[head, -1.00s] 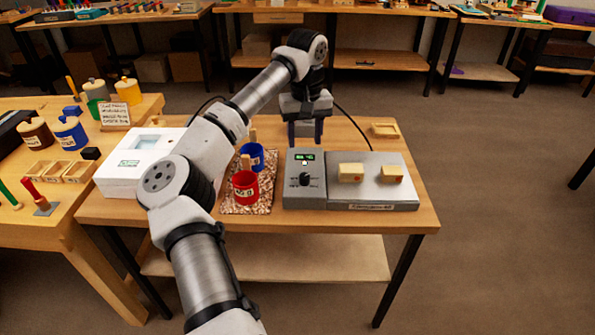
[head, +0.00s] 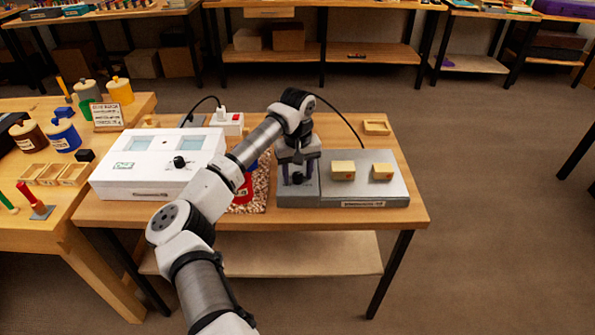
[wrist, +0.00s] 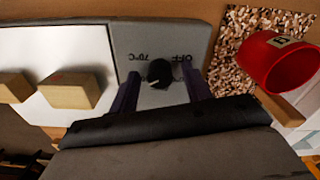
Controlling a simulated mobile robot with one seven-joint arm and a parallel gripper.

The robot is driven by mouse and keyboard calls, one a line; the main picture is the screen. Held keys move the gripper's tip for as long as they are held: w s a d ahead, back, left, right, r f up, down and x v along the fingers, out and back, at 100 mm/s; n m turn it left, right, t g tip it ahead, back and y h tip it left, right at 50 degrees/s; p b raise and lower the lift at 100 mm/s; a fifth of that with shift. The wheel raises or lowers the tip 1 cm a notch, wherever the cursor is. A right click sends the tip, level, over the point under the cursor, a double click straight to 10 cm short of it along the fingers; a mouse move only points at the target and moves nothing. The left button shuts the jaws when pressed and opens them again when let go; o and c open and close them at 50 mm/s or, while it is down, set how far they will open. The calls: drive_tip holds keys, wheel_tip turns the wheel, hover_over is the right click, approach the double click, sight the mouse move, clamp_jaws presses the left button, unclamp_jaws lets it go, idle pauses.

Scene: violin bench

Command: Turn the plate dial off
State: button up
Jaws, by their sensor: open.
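The hot plate (head: 395,195) is a grey unit with a flat metal top on the right and a control panel on the left. Its black dial (wrist: 160,73) shows in the wrist view below panel lettering that includes "OFF". My gripper (head: 298,178) is over the control panel, pointing down. In the wrist view my gripper (wrist: 165,90) is open, with one dark finger on each side of the dial. I cannot tell whether the fingers touch it. In the head view my gripper partly covers the panel and hides its display.
Two pale yellow blocks (head: 343,170) (head: 382,171) sit on the metal top. A white box with a knob (head: 195,140) is at the left. A small wooden tray (head: 376,128) lies behind.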

drive_tip(key=c, duration=1)
